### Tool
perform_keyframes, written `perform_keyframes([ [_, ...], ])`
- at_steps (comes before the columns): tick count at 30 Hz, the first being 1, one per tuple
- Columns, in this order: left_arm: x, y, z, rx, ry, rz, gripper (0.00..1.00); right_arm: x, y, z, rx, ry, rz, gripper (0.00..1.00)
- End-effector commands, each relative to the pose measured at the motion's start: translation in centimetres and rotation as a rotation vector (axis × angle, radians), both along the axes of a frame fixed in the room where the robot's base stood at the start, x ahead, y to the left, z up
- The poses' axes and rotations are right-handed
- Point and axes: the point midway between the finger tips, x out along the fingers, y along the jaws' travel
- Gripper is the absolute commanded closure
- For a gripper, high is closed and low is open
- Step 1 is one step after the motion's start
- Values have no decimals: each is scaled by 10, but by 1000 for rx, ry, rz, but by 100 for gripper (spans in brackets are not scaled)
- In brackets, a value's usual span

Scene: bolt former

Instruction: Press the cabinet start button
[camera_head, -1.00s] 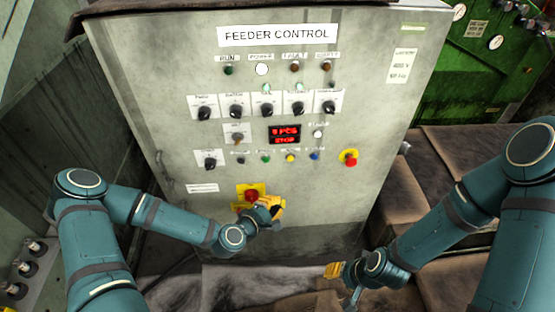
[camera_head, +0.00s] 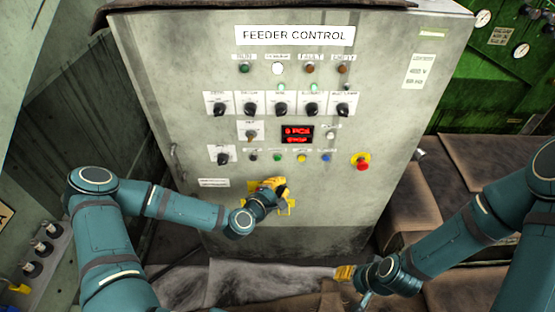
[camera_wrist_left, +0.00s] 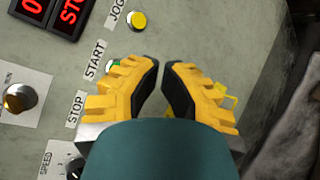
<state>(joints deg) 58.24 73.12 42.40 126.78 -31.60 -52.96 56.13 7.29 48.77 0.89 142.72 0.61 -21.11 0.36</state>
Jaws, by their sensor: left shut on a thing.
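The feeder control cabinet (camera_head: 345,215) stands in front of me. Its green start button (camera_head: 277,157) is in the low button row; in the left wrist view the start button (camera_wrist_left: 113,66) is partly covered by the left finger, beside the START label. My left gripper (camera_head: 281,183) is below that button in the head view, over the yellow plate, and hides the red knob. In the left wrist view its fingers (camera_wrist_left: 161,68) are close together with a narrow gap; what they hold is hidden. My right gripper (camera_head: 341,273) is low, right of centre, away from the panel; its jaw opening is unclear.
A yellow button (camera_wrist_left: 137,21) sits by the JOG label. The black stop button (camera_head: 252,157) and blue button (camera_head: 326,157) share the row. A red emergency button (camera_head: 361,162) is farther right. Green machinery (camera_head: 490,80) stands behind at the right.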

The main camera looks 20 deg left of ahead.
Motion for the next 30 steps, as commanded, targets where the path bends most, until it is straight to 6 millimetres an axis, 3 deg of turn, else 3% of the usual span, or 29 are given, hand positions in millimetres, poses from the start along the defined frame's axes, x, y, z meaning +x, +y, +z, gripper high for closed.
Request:
perform_keyframes([
  [13,52,14,-1,0,-2,-1,100,-4,1,-12,2,8,6,53],
  [30,60,17,0,0,0,-1,100,-5,1,-14,2,11,8,53],
])
